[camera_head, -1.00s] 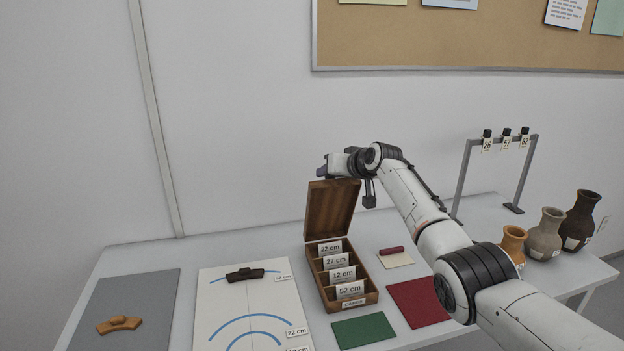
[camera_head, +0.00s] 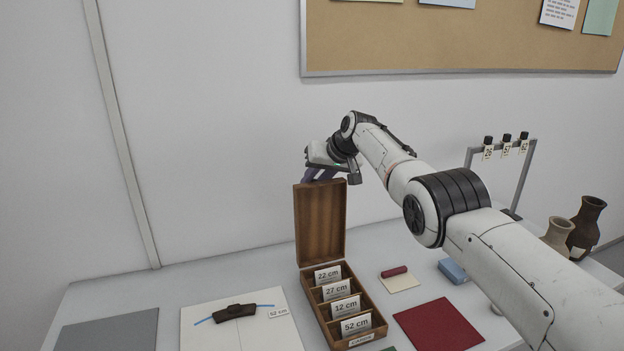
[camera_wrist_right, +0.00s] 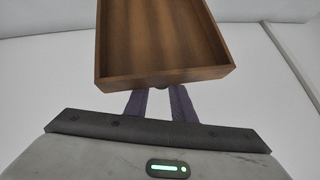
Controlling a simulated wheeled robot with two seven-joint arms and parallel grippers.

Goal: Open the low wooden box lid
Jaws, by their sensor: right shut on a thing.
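The low wooden box (camera_head: 378,318) stands on the table with its brown lid (camera_head: 320,222) raised roughly upright at its back edge. Its compartments hold cards marked 22, 27, 12 and 52 cm. My right gripper (camera_head: 322,178) is at the lid's upper edge. In the right wrist view, the lid (camera_wrist_right: 165,40) shows its hollow inner side, and the purple fingers of my right gripper (camera_wrist_right: 160,90) are shut at its near edge, around what looks like a small knob mostly hidden there. My left gripper is not in view.
A white chart sheet (camera_head: 258,335) with a dark sherd (camera_head: 235,312) lies left of the box. A grey mat (camera_head: 108,333), a red mat (camera_head: 438,325), a red roll (camera_head: 394,271) and a blue block (camera_head: 452,271) lie around. Vases (camera_head: 588,222) stand at right.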

